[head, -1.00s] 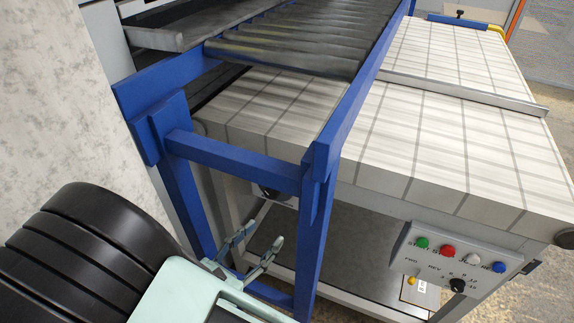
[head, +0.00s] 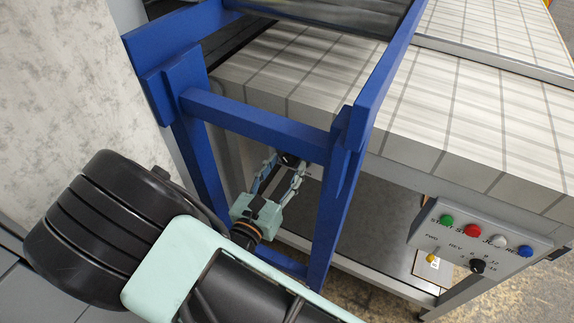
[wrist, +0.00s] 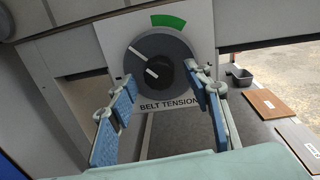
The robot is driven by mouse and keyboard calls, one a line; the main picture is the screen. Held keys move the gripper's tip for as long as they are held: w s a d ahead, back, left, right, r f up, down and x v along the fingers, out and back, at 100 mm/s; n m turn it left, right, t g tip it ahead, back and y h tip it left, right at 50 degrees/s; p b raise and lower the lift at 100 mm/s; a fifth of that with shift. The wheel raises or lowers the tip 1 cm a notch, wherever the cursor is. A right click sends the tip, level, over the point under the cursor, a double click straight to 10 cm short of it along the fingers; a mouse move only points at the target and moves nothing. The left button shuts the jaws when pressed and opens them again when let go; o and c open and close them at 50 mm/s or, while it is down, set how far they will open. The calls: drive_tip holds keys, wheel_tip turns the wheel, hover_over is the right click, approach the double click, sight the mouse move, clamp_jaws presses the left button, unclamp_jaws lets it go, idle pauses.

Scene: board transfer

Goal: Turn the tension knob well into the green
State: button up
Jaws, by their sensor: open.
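The belt tension knob (wrist: 163,76) is black with a white line, on a grey round dial below a green arc (wrist: 168,20) in the wrist view. The dial's white pointer mark aims up and left, outside the green. In the head view the knob (head: 290,159) is a dark shape under the belt, partly hidden by my fingers. My gripper (head: 283,166) is open and empty, reaching through the blue frame. In the wrist view my gripper's fingers (wrist: 161,80) stand left and right of the knob, apart from it. I cannot tell whether the tips are level with it.
Blue frame posts and a crossbar (head: 255,125) stand close around my arm. The conveyor belt (head: 440,100) lies above. A control box (head: 478,240) with coloured buttons is at right. A small dark bin (wrist: 241,77) and brown board (wrist: 271,103) lie right of the knob.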

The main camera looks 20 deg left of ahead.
drive_tip(key=shift+w, duration=0.65)
drive_tip(key=c, duration=1.1)
drive_tip(key=shift+c, duration=0.2)
